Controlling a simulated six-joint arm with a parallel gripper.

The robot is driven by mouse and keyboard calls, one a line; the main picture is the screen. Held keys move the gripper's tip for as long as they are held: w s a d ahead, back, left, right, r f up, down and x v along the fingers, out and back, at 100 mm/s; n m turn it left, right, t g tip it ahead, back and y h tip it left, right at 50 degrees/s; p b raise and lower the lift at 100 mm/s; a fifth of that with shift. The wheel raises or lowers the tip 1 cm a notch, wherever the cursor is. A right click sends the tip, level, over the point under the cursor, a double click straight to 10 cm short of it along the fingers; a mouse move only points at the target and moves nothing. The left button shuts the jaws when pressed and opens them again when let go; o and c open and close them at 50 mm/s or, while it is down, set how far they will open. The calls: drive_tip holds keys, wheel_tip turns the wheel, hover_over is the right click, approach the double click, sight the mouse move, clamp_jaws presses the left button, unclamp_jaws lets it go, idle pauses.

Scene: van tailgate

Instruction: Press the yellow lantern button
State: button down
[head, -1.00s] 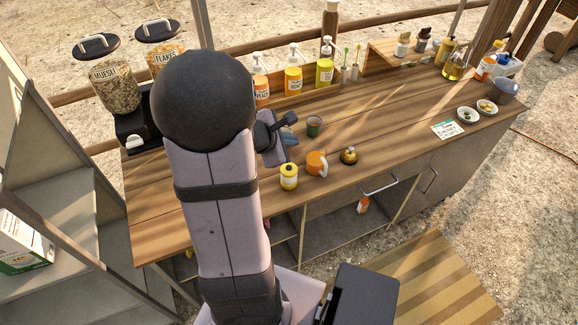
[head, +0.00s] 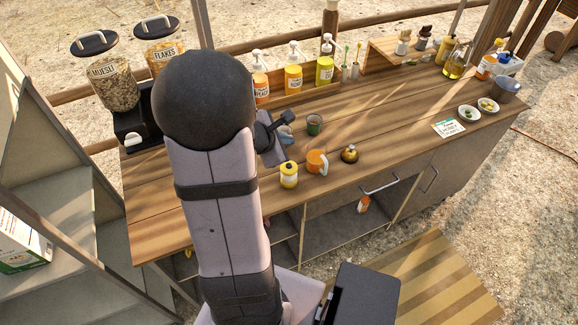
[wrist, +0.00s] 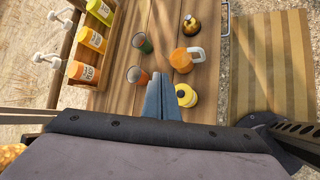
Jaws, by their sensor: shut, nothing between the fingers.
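The small yellow lantern (head: 289,178) stands upright near the counter's front edge, left of an orange mug (head: 316,163). Its top has a small dark spot; I cannot make out a separate button. It also shows in the wrist view, where the lantern (wrist: 187,95) is just right of my fingers, partly covered by them. My gripper (wrist: 159,77) is shut and empty, its blue-grey fingers above the counter. In the head view my gripper (head: 287,135) is behind and left of the lantern, partly hidden by my arm. The fingers do not visibly press the lantern's top.
A brass bell (head: 349,154) stands right of the mug, and a green cup (head: 314,125) behind it. A second cup (wrist: 137,75) stands left of my fingers. Pump bottles (head: 293,77) line the back.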

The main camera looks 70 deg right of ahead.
drive_tip(key=b, duration=0.5)
hover_over(287, 170)
wheel_tip(287, 170, down, 6)
drive_tip(key=shift+f, duration=0.15)
drive_tip(key=shift+f+b, duration=0.55)
drive_tip(key=shift+f+b, duration=0.8)
drive_tip(key=shift+b, duration=0.35)
idle(2.1)
drive_tip(key=shift+r, duration=0.1)
drive_tip(key=shift+r+p, duration=0.6)
drive_tip(key=shift+r, duration=0.15)
drive_tip(key=shift+r, duration=0.1)
drive_tip(key=shift+r+p, duration=2.1)
drive_tip(key=shift+r, duration=0.35)
